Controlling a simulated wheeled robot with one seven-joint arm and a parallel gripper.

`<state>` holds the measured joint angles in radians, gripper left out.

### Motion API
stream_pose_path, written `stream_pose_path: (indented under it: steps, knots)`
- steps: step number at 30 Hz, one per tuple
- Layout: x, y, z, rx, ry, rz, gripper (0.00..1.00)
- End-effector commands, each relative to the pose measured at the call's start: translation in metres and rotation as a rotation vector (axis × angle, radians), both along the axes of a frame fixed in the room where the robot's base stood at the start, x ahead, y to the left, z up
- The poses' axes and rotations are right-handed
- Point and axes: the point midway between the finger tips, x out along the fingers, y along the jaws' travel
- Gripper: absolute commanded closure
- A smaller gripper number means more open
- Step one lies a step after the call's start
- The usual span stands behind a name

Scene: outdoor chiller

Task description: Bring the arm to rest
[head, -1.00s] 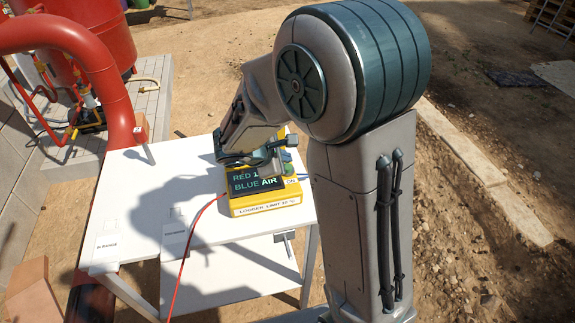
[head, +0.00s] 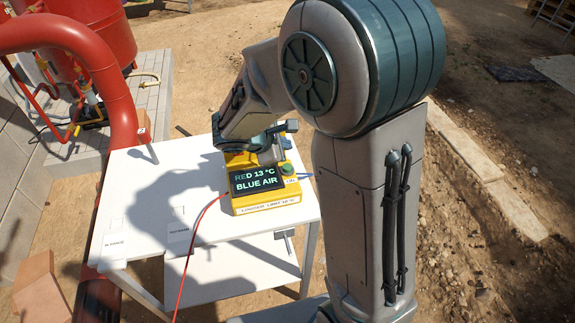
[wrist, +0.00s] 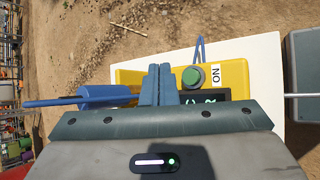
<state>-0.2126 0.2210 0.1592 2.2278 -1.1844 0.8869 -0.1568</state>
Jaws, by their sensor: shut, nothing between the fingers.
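My arm reaches over the white table, with my gripper (head: 268,154) above the far part of the yellow meter box (head: 268,203). In the wrist view the two blue fingers (wrist: 159,85) are together with nothing between them. The box also shows in the wrist view (wrist: 236,75), behind the fingers. Its screen (head: 256,181) reads "RED 13 °C BLUE AIR". A green button (head: 287,169) sits beside the screen, and it shows in the wrist view (wrist: 193,77) just right of the fingers. I cannot tell the exact gap between fingers and box.
The white table (head: 140,210) has a lower shelf and open room left of the box. A red cable (head: 190,250) runs off the box. In the wrist view a blue cylinder with a rod (wrist: 105,97) lies left of the fingers. A red pipe (head: 115,95) stands behind left.

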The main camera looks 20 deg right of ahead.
Motion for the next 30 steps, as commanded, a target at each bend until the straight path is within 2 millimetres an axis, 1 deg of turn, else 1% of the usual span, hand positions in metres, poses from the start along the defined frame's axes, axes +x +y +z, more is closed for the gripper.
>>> stream_pose_path:
  steps: [12, 14, 16, 17, 20, 24, 27, 30]
  knots:
    - [0.0, 0.0, 0.0, 0.002, -0.001, -0.003, 1.0]
    - [-0.003, -0.003, 0.003, 0.011, -0.005, -0.019, 1.0]
    - [-0.011, -0.008, 0.008, 0.039, -0.017, -0.067, 1.0]
    - [-0.017, -0.012, 0.011, 0.057, -0.024, -0.099, 1.0]
    - [-0.043, -0.027, 0.023, 0.149, -0.058, -0.248, 1.0]
    - [-0.091, -0.041, 0.038, 0.331, -0.118, -0.506, 1.0]
    - [-0.122, -0.043, 0.046, 0.473, -0.161, -0.684, 1.0]
    - [-0.151, -0.039, 0.051, 0.624, -0.201, -0.852, 1.0]
